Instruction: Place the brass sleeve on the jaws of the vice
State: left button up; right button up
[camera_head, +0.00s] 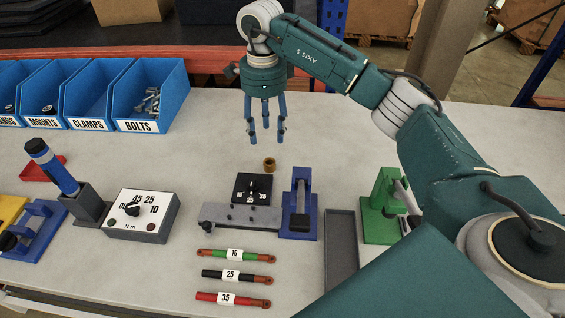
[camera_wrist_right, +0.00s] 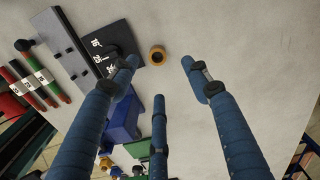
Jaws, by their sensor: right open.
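The small brass sleeve (camera_head: 269,164) stands on the bench behind the black dial block. It also shows in the right wrist view (camera_wrist_right: 157,56), between and beyond the fingertips. My right gripper (camera_head: 266,137) is open and empty above and behind the sleeve, its three fingers pointing down and not touching it. A blue clamp-like device (camera_head: 299,210) stands right of the dial block, and another blue device with a black knob (camera_head: 38,228) is at the far left. I cannot tell for certain which is the vice. My left gripper is not in view.
A black dial block (camera_head: 252,187) and grey bar (camera_head: 235,217) stand just in front of the sleeve. Labelled cables (camera_head: 235,276) lie nearer. A green press (camera_head: 384,208) and grey tray (camera_head: 341,250) are right. Blue bins (camera_head: 150,92) stand back left. Bench around the sleeve's back is clear.

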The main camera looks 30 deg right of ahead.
jog(key=m, duration=0.2)
jog(key=p, duration=0.1)
send_over(268, 160)
jog(key=f, duration=0.5)
jog(key=shift+s+a+f, duration=0.1)
jog(key=shift+a+f, duration=0.1)
jog(key=shift+f, duration=0.2)
jog(key=f, duration=0.1)
jog(key=f+p, duration=0.1)
jog(key=f, duration=0.2)
jog(key=shift+s+a+f+p, duration=0.1)
jog(key=shift+s+f+p, duration=0.05)
jog(key=shift+s+p, duration=0.25)
jog(key=shift+w+f, duration=0.1)
jog(key=shift+f, duration=0.4)
grip_shut()
